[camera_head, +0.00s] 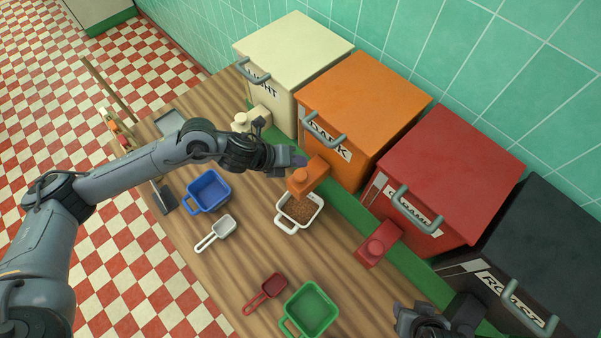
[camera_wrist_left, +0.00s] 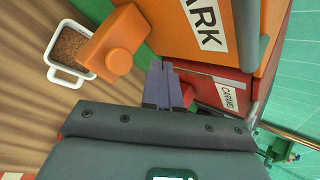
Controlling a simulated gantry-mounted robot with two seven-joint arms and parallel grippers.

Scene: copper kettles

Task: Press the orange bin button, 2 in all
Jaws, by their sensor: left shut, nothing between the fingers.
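The orange bin (camera_head: 365,105), labelled "DARK", stands at the back between a cream bin and a red bin. Its orange dispenser block with a round button (camera_head: 300,176) juts out at the front; the button also shows in the left wrist view (camera_wrist_left: 118,61). My left gripper (camera_head: 298,160) is shut and empty, close beside the block; in the left wrist view its fingers (camera_wrist_left: 162,84) are right of the button and appear apart from it. A white container (camera_head: 300,209) with brown grains sits below the block. My right gripper (camera_head: 424,318) is partly in view at the bottom right; its fingers are unclear.
The cream bin (camera_head: 292,52), red bin (camera_head: 450,165) and black bin (camera_head: 540,245) line the tiled wall. A blue container (camera_head: 207,191), a white scoop (camera_head: 221,231), a red scoop (camera_head: 268,287) and a green container (camera_head: 309,310) are on the wooden counter.

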